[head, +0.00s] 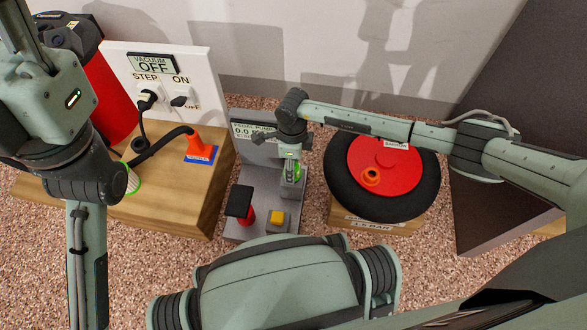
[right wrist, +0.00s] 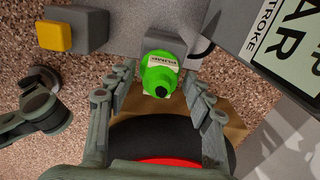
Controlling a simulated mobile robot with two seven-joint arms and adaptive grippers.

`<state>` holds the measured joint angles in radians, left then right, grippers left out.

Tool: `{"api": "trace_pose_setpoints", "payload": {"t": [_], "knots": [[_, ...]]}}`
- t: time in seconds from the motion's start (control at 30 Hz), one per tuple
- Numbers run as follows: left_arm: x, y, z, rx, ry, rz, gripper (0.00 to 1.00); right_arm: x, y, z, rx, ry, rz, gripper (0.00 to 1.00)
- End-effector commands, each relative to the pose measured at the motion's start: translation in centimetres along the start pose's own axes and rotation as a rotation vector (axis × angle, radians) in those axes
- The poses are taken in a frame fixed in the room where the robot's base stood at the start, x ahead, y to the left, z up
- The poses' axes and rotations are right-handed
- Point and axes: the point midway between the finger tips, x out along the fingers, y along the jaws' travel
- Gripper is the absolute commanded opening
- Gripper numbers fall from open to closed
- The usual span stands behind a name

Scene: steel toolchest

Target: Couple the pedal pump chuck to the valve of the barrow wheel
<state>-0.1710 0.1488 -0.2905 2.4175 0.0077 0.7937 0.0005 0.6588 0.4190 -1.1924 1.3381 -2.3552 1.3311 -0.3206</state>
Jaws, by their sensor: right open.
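The green pump chuck (right wrist: 158,72) has a black tip and a white label, and sits at a grey block of the pump stand. My right gripper (right wrist: 158,88) is open, with its fingers on either side of the chuck and a gap to each. In the head view the chuck (head: 291,173) shows under my right gripper (head: 291,180). The barrow wheel (head: 427,165) has a black tyre and a red hub, and lies to the right. An orange valve-like fitting (head: 372,177) stands on the hub. My left arm is raised at the far left; its gripper's state is unclear.
The grey pump stand (head: 243,226) carries a red-and-black part (head: 243,205) and a yellow button (head: 278,217). A dark panel (head: 490,110) rises at right.

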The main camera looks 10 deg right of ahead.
Motion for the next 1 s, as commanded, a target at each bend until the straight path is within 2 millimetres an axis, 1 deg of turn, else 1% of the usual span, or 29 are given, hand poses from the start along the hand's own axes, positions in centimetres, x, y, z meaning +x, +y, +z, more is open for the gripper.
{"api": "trace_pose_setpoints", "payload": {"t": [0.03, 0.07, 0.43, 1.0], "knots": [[0.0, 0.0, 0.0, 0.0, 0.0, 0.0, 0.4, -0.01, 0.01, 0.01, 0.0, 0.0, 0.0, 0.49], [0.0, 0.0, -0.01, 0.0, 0.0, 0.0, 0.4, -0.01, 0.01, 0.01, 0.0, 0.0, 0.0, 0.46], [0.0, 0.0, -0.02, 0.0, 0.0, 0.0, 0.4, 0.0, 0.02, 0.0, 0.0, 0.0, 0.0, 0.0], [0.52, -0.04, -0.08, 0.0, 0.0, 0.0, 0.4, -0.65, -0.01, 0.01, 0.0, 0.0, 0.0, 0.0]]}}
